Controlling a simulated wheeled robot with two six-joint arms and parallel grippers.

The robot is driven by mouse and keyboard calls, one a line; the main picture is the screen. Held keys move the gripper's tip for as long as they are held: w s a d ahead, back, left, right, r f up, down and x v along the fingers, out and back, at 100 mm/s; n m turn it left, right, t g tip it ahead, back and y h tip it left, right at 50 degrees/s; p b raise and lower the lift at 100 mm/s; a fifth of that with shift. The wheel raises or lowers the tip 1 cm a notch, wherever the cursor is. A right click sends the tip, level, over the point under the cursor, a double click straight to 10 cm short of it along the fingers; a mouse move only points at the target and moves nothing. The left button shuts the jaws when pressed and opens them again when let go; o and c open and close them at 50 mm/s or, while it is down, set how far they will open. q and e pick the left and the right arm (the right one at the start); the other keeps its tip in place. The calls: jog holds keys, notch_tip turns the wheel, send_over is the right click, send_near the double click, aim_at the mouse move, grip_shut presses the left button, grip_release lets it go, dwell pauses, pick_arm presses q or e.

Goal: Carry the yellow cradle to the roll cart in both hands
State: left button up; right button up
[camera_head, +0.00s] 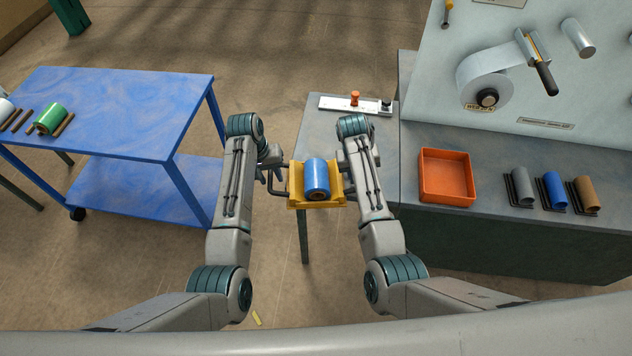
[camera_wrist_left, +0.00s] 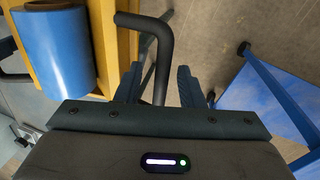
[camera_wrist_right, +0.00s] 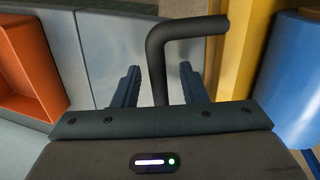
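The yellow cradle (camera_head: 297,200) with a blue roll (camera_head: 317,176) in it appears over the front left of a small grey table, between my two forearms. It also shows in the left wrist view (camera_wrist_left: 107,45) and right wrist view (camera_wrist_right: 236,45). My left gripper (camera_wrist_left: 159,70) is open, with the cradle's black bent handle (camera_wrist_left: 150,22) between its fingers and gaps beside it. My right gripper (camera_wrist_right: 160,68) is open around the other black handle (camera_wrist_right: 190,27). The blue roll cart (camera_head: 130,100) stands at the left.
The cart top holds a green roll (camera_head: 51,118) at its left; its right part is bare. The grey table (camera_head: 318,125) bears a white plate (camera_head: 335,103). At right, a workbench carries an orange tray (camera_head: 446,198) and several rolls. Floor shows between cart and table.

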pick_arm(q)
jog(key=shift+f, duration=0.55)
pick_arm(e)
jog(key=shift+f, duration=0.6)
jog(key=shift+d, duration=0.1)
pick_arm(q)
grip_shut()
pick_arm(e)
grip_shut()
jog(key=shift+r, duration=0.1)
